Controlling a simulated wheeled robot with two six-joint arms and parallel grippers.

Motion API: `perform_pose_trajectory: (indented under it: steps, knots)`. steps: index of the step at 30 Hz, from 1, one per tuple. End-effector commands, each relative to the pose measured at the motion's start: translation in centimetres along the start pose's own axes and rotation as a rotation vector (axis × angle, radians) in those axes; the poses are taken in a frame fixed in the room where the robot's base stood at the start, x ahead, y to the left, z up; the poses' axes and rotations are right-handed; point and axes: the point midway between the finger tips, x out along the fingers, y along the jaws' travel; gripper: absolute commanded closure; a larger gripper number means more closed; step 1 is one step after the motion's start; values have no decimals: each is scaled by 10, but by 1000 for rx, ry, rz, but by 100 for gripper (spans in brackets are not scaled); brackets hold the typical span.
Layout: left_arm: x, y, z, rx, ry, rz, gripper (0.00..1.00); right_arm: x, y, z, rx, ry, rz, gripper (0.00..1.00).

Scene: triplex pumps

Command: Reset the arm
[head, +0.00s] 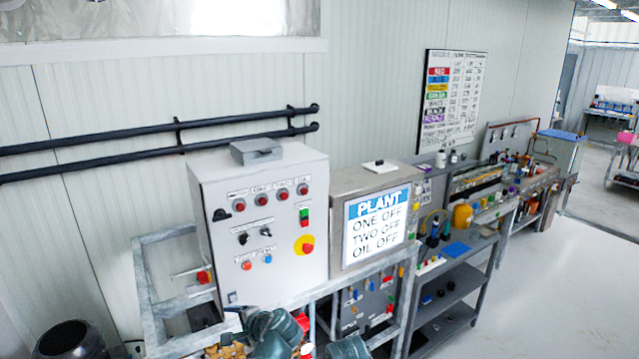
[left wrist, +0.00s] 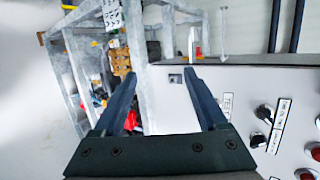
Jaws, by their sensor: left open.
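My left gripper shows in the left wrist view (left wrist: 160,76). Its two dark fingers are spread apart with nothing between them. Beyond the fingers is the lower corner of the white control box, with a small grey square fitting (left wrist: 175,78). In the head view dark teal parts of my arm show at the bottom edge, below the control box (head: 258,215); the fingertips cannot be made out there. I cannot make out my right gripper in either view.
The control box bears several red buttons, black selector knobs and a red stop button on yellow (head: 306,246). A PLANT sign (head: 377,226) stands to its right. A grey metal frame (head: 150,305) surrounds the box. Shelves (head: 450,315) stand further right; the floor (head: 560,290) there is clear.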

Motion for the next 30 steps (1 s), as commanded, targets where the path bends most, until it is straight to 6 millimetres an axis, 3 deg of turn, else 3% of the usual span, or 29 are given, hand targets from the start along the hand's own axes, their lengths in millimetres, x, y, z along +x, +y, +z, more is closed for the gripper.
perform_pose_trajectory:
  steps: [3, 6, 12, 18, 30]
  knots:
    - [6, 53, 23, -259, -39, 265, 25, 0, 0, 0, 0, 0, 0, 50]
    - [0, 88, 30, -428, -74, 450, 25, 0, 0, 0, 0, 0, 0, 50]
    - [-23, 133, 33, -662, -143, 732, 25, 0, 0, 0, 0, 0, 0, 50]
    - [-52, 161, 31, -829, -209, 969, 25, 0, 0, 0, 0, 0, 0, 50]
    - [-65, 264, -9, -618, -187, 959, 25, 84, -8, -5, -6, 1, 2, 50]
